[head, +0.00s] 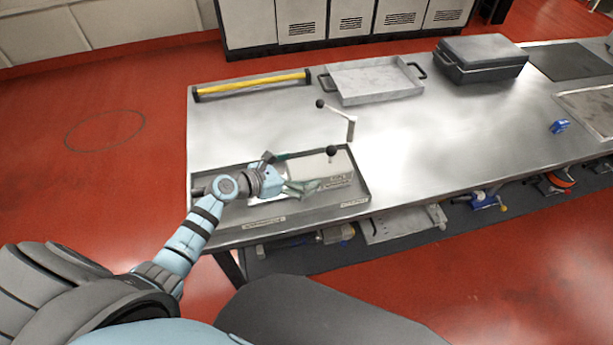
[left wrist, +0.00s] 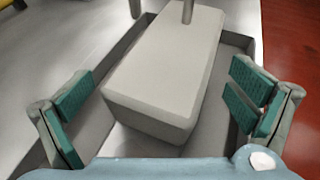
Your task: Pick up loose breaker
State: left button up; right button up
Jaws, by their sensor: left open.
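The loose breaker seems to be the pale grey box (head: 336,164) lying in a shallow tray (head: 362,188) at the near left of the bench. The box (left wrist: 165,70) fills the middle of the left wrist view, and a rod stands up from its far part. My left gripper (head: 296,172) is open at the left end of the box. In the left wrist view its green-padded fingers stand on either side of the near end, with gaps between the pads and the box. My right gripper is not in view.
A lever with a black knob (head: 320,103) rises behind the tray. A yellow bar (head: 250,85), a grey tray with black handles (head: 372,94) and a dark case (head: 480,60) lie at the back. A small blue item (head: 559,126) is at right. The bench middle is clear.

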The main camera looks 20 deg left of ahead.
pick_arm(q)
jog(key=shift+r, duration=0.15)
jog(key=c, duration=2.1)
